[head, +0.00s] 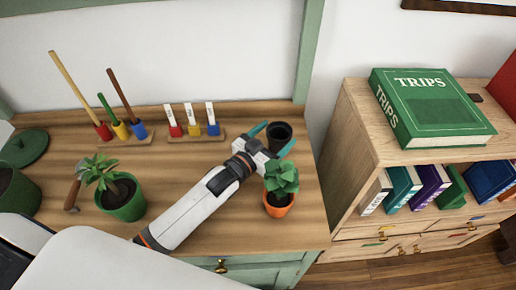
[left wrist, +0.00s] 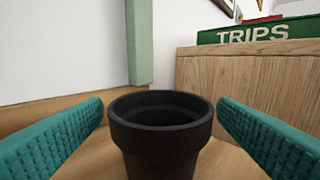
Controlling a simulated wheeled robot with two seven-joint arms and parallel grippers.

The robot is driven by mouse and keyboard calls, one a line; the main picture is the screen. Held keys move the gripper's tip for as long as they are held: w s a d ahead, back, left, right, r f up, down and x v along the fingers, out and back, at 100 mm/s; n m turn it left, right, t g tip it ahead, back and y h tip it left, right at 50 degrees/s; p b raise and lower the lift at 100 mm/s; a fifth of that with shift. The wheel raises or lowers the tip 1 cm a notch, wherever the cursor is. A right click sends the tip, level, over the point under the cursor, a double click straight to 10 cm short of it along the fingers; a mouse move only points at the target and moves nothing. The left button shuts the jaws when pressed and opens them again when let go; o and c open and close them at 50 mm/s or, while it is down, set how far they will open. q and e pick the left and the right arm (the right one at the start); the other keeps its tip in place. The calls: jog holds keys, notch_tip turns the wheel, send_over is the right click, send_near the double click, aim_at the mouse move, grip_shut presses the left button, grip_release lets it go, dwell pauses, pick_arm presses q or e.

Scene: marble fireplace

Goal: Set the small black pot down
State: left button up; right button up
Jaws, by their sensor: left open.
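The small black pot (head: 279,134) stands upright on the wooden tabletop (head: 215,175), near its back right corner. It also shows in the left wrist view (left wrist: 162,135), centred between the fingers, its bottom cut off by the frame edge. My left gripper (head: 273,138) is open around the pot, with one teal finger on each side. In the left wrist view there is a gap between each finger and the pot's wall. My right gripper is not in view.
A plant in an orange pot (head: 279,203) stands close to my left gripper on the near side. A plant in a green pot (head: 123,203) is at the left. Colour-based sticks (head: 120,131) and white tags (head: 192,130) line the back. A bookshelf (head: 345,140) stands right.

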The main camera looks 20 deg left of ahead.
pick_arm(q)
jog(key=v, duration=1)
jog(key=shift+w, duration=0.1)
